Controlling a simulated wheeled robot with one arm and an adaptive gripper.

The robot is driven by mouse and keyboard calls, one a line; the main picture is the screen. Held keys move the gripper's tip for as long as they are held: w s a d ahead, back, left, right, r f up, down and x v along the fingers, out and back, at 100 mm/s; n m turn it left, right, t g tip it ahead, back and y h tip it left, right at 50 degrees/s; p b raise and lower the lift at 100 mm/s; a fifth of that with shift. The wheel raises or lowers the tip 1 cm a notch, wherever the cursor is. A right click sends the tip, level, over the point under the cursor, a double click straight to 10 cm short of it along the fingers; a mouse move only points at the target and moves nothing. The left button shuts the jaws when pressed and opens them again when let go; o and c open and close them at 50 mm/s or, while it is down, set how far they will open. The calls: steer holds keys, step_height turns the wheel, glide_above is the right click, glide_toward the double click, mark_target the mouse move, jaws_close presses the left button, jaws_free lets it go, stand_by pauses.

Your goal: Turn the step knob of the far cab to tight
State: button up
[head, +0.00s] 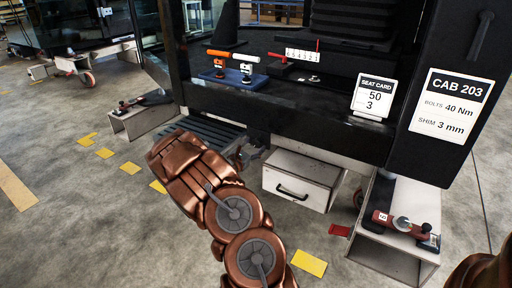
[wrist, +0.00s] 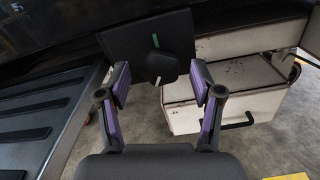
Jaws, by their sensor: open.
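A black step knob (wrist: 161,67) sits on a square black plate (wrist: 125,42) in the wrist view. A green mark (wrist: 155,40) is on the plate above the knob, and a short white mark shows on the knob's lower part, away from the green. My gripper (wrist: 160,80) is open, with one finger on each side of the knob; neither finger visibly touches it. In the head view the knob is not clear, near my copper arm's end under the cab marked CAB 203 (head: 452,105). Another cab (head: 85,30) stands at the upper left.
A ribbed black step (wrist: 40,125) lies left of the knob. A white drawer box (head: 300,180) is to the right. A red-handled tool (head: 400,223) lies on a stand at the right. A shelf holds an orange-topped tool (head: 219,62) and a seat card (head: 373,97).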

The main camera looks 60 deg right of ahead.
steer(key=shift+d, duration=0.85)
steer(key=c, duration=1.2)
